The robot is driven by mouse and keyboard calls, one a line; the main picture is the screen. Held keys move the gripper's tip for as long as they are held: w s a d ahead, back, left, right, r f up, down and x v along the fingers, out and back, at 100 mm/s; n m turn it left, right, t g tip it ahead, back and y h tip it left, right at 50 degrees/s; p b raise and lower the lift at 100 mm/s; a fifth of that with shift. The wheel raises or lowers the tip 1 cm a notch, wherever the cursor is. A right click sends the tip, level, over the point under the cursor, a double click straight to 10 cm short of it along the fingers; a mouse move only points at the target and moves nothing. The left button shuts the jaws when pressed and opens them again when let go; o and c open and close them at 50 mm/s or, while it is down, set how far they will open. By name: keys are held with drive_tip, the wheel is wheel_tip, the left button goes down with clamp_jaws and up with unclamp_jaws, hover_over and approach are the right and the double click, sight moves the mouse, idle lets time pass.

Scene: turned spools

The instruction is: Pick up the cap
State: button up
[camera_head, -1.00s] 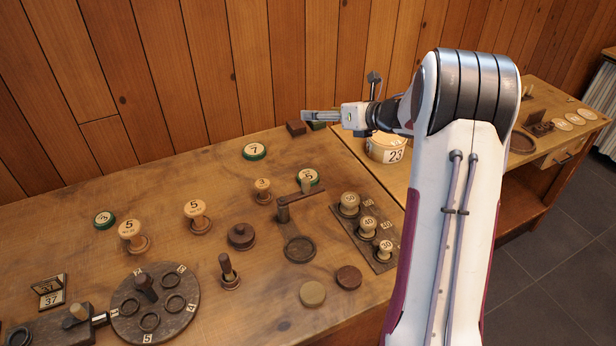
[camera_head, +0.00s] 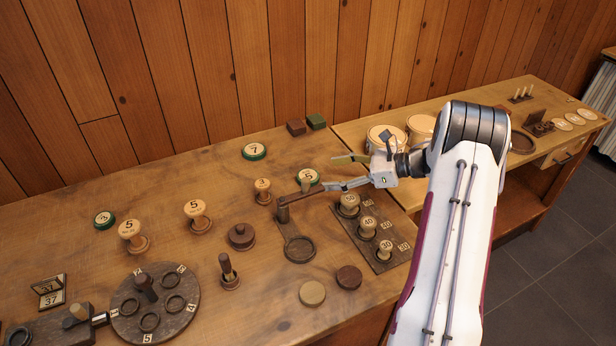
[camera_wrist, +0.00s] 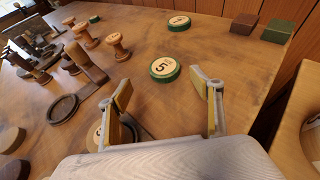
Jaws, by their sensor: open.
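No single thing is clearly marked as the cap. My gripper (camera_head: 343,172) is open and empty, to the right of that disc. Its two yellow-padded fingers show in the wrist view (camera_wrist: 162,88), spread apart and touching nothing I can make out. Similar green-rimmed discs numbered 7 (camera_head: 254,151) and 3 (camera_head: 104,220) lie farther left.
A dark stand with a post, arm and ring (camera_head: 299,249) is close to my gripper. A board with numbered spools (camera_head: 368,228) stands below it. Brown and green blocks (camera_head: 316,121) lie at the back.

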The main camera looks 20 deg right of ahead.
sight(308, 175)
drive_tip(key=shift+x, duration=1.3)
drive_tip(key=shift+w, duration=0.1)
drive_tip(key=shift+d+x, duration=0.25)
drive_tip(key=shift+x, duration=2.3)
drive_tip(key=shift+w+f, duration=0.2)
drive_tip(key=c, duration=1)
